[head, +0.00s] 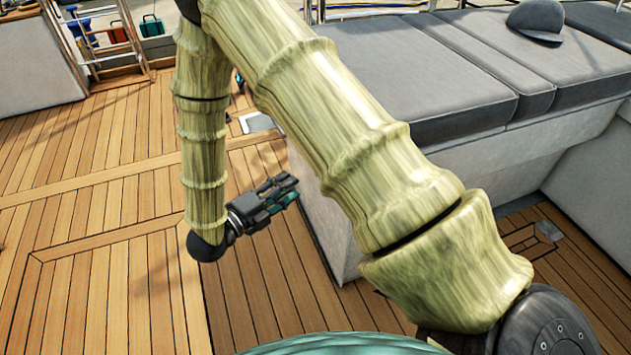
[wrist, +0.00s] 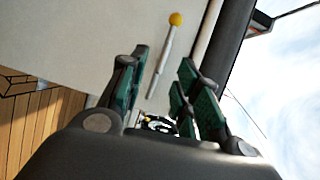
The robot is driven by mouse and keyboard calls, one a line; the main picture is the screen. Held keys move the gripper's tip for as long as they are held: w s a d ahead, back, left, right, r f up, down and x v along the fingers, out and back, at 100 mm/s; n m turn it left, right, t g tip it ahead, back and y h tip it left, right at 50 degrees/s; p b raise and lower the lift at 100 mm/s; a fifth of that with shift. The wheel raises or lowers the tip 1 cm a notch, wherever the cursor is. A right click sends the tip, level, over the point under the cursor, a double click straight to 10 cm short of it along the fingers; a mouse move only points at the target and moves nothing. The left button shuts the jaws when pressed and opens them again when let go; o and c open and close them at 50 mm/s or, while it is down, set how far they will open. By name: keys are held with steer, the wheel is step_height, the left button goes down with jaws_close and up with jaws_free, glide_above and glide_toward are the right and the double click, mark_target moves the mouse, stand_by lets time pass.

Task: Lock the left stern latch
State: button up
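My gripper (head: 284,190) is over the deck beside the front corner of the grey bench, its fingers toward the right in the head view. In the wrist view my gripper (wrist: 165,58) is open, with green finger pads apart and nothing held. A thin grey lever with a yellow ball end (wrist: 175,19) shows against a pale panel, beyond the fingertips and in line with the gap. A small dark round part with yellow marks (wrist: 159,124) shows between the fingers lower down. I cannot tell if either is the left stern latch. No latch is clear in the head view.
The bench with grey cushions (head: 448,88) fills the right side, with a dark cap (head: 537,19) on top. The plank deck (head: 90,220) at left is clear.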

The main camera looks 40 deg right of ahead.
steer(key=shift+m+g+h, duration=0.3)
steer(key=shift+m+g, duration=0.1)
steer(key=shift+m, duration=0.3)
steer(key=d+b, duration=0.1)
steer(key=d, duration=0.2)
steer(key=w+d+b, duration=0.1)
steer(key=d, duration=0.2)
steer(key=d+b, duration=0.1)
steer(key=d, duration=0.3)
steer(key=shift+w+r, duration=0.15)
steer(key=shift+r, duration=0.05)
jaws_close()
